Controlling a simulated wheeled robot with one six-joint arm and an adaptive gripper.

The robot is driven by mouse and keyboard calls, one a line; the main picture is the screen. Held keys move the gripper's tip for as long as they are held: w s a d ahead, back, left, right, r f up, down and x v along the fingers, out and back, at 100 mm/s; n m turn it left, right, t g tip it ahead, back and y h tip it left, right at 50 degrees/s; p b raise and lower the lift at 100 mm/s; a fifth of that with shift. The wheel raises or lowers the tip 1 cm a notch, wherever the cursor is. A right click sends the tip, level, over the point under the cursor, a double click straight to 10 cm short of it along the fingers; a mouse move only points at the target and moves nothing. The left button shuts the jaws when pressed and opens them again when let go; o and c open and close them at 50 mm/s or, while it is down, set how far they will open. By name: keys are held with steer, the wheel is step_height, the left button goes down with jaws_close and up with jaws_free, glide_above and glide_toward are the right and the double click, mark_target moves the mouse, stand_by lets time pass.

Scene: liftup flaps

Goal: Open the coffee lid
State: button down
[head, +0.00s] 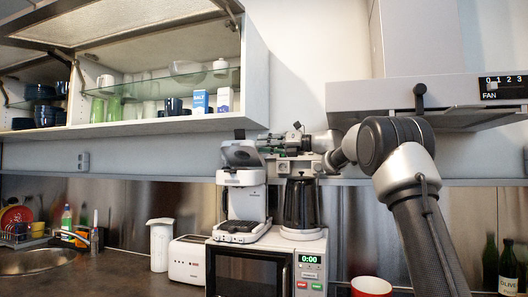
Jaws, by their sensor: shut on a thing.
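My gripper (263,146) reaches in from the right at the height of the lid and is shut on the lid's right side. The fingertips are small and partly hidden in this view, so the exact contact is hard to see. My arm passes above the coffee pot.
The microwave (252,246) stands on the dark counter, with a white toaster (187,260) and white jug (160,243) to its left.

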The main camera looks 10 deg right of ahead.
steer(key=shift+w+d+r+m, duration=0.2)
steer(key=shift+w+r+m, duration=0.1)
steer(key=shift+r+m, duration=0.2)
steer(key=c, duration=1.2)
jaws_free()
steer(key=shift+c, duration=0.2)
steer(key=shift+d, duration=0.1)
steer(key=v, duration=0.7)
steer(key=shift+d, duration=0.15)
steer(key=shift+s+f, duration=0.1)
